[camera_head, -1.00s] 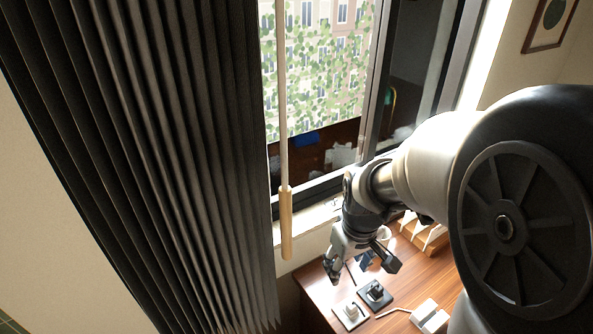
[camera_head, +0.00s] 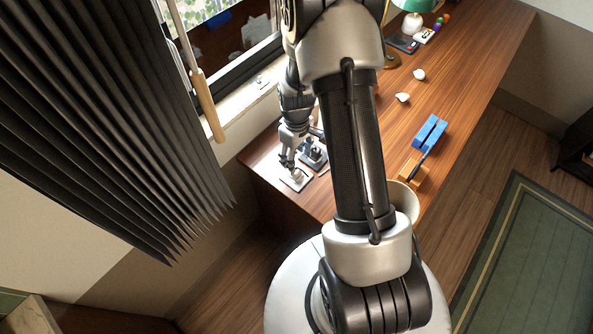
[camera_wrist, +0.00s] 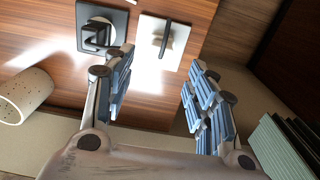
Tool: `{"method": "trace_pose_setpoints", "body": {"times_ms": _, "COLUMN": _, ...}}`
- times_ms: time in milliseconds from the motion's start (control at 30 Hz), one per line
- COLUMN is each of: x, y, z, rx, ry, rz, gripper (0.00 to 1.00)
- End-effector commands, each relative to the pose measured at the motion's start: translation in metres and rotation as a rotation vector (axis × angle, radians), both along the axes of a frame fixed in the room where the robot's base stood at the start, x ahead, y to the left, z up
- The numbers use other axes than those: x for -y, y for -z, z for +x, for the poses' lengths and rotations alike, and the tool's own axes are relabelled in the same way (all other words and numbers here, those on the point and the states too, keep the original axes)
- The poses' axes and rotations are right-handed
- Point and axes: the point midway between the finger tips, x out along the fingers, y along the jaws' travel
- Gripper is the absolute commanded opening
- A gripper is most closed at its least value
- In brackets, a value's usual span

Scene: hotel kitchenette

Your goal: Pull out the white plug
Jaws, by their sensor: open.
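The white plug (camera_head: 296,176) sits in a white square socket plate (camera_head: 305,184) near the desk's corner. In the wrist view the plug (camera_wrist: 165,42) stands up from its pale plate (camera_wrist: 179,36), ahead of the gap between my fingers. A black plug (camera_wrist: 95,36) sits in a dark plate (camera_wrist: 118,19) beside it, on the left in the wrist view. My gripper (camera_wrist: 163,65) is open and empty, with its fingers apart. In the head view my gripper (camera_head: 288,163) is close to the white plug; I cannot tell whether it touches.
The dark curtain (camera_head: 110,130) hangs left of the desk (camera_head: 475,60), and a wooden rod (camera_head: 207,105) hangs near the window. Blue blocks (camera_head: 430,133) lie farther along the desk.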

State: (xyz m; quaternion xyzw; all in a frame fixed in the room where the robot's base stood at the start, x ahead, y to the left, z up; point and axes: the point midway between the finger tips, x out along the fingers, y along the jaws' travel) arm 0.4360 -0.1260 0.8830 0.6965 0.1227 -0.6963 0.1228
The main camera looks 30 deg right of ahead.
Motion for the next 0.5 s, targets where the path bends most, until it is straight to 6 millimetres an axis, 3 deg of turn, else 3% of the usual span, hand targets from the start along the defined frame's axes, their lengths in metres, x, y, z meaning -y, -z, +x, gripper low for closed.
{"method": "trace_pose_setpoints", "body": {"times_ms": 267, "x": 0.0, "y": 0.018, "z": 0.0, "rx": 0.0, "ry": 0.0, "rz": 0.001, "gripper": 0.52}}
{"method": "trace_pose_setpoints", "body": {"times_ms": 500, "x": -0.001, "y": 0.052, "z": -0.001, "rx": -0.002, "ry": 0.0, "rz": 0.002, "gripper": 0.52}}
